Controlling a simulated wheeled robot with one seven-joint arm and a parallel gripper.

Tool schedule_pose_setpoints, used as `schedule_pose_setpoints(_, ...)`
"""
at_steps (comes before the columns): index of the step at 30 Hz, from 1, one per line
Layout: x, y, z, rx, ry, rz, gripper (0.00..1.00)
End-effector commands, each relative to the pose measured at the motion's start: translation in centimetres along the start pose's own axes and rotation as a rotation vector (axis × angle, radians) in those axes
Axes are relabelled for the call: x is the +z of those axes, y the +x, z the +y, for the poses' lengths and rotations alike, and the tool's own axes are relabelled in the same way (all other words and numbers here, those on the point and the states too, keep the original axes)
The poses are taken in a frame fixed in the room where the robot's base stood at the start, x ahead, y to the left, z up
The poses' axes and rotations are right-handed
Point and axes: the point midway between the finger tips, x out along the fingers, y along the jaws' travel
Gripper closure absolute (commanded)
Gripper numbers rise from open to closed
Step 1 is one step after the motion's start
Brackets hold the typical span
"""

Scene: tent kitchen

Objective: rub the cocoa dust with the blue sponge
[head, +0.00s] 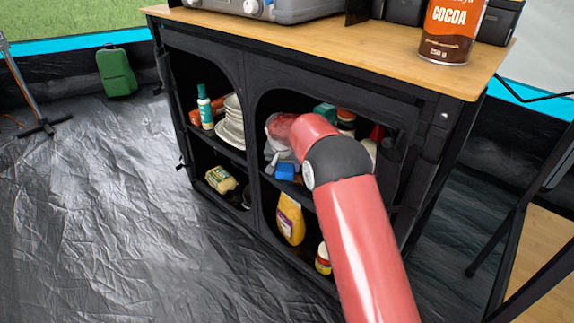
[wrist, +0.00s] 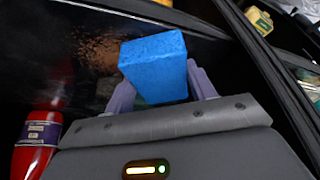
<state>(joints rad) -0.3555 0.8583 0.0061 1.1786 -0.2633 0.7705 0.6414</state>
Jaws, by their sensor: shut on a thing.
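My gripper (wrist: 162,88) is shut on the blue sponge (wrist: 152,58), with one pale finger on each side of it. The sponge also shows in the head view (head: 285,172), inside the right upper compartment of the black cabinet. The cocoa dust (wrist: 97,52) is a brown speckled patch on the dark surface in the wrist view, just left of and beyond the sponge. The sponge overlaps its right edge in the picture; I cannot tell whether they touch. In the head view my arm hides much of the compartment, and the dust does not show there.
A red bottle (wrist: 38,140) stands close at left in the wrist view. The cabinet's fabric frame (head: 252,150) borders the opening. Plates (head: 231,125) stand in the left compartment. A yellow bag (head: 290,220) sits on the lower shelf. A cocoa tin (head: 449,38) stands on the top.

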Motion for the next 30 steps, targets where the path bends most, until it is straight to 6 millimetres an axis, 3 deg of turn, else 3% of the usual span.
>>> schedule_pose_setpoints(15,-2.0,-5.0,-0.1,-0.001,-0.001,0.001,0.63)
schedule_pose_setpoints(30,-2.4,-5.8,0.0,0.0,0.0,0.001,0.63)
